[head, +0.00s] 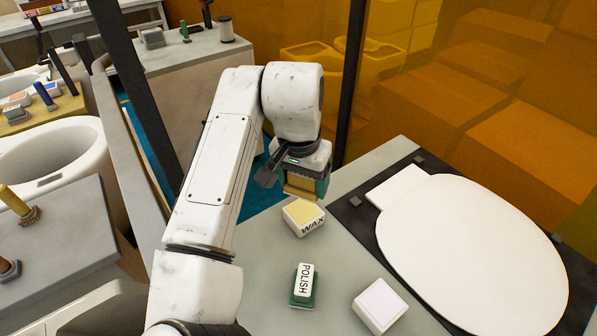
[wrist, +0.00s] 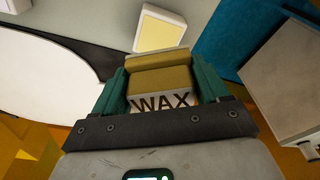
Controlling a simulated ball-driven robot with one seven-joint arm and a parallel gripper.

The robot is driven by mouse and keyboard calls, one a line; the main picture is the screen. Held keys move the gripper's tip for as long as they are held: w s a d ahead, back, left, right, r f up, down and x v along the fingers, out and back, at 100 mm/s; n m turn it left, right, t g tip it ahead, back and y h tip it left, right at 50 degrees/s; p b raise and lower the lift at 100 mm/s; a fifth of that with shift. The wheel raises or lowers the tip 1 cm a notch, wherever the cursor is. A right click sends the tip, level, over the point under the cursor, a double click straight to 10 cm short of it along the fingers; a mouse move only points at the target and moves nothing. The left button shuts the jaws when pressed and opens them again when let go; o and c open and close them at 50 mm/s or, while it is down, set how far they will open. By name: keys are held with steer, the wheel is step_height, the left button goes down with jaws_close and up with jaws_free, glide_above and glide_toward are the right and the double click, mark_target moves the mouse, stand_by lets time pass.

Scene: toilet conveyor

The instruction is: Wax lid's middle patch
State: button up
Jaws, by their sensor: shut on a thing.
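My gripper (head: 307,180) is shut on a tan block (head: 299,187). In the wrist view the block (wrist: 160,80) sits between the teal fingers of my gripper (wrist: 163,84), with a white face lettered WAX toward the camera. A white box with a pale yellow top (head: 302,214), also lettered WAX, stands on the grey table just below the held block; it shows beyond the block in the wrist view (wrist: 160,33). The block looks apart from the box. The white toilet lid (head: 475,245) lies flat to the right, bare, with no visible patch marks.
A green-based POLISH block (head: 303,287) and a white box with a pale lilac top (head: 381,304) stand at the table's front. A black mat (head: 352,212) lies under the lid. A dark post (head: 352,80) rises behind my arm. Orange see-through panels (head: 480,80) close the back.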

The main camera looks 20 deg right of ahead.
mark_target(303, 210)
steer(key=shift+f+b, duration=2.7)
steer(key=shift+f, duration=0.15)
steer(key=shift+s+f, duration=0.1)
steer(key=shift+f, duration=0.45)
stand_by(0.7)
steer(key=shift+r+p, duration=3.55)
steer(key=shift+r, duration=0.1)
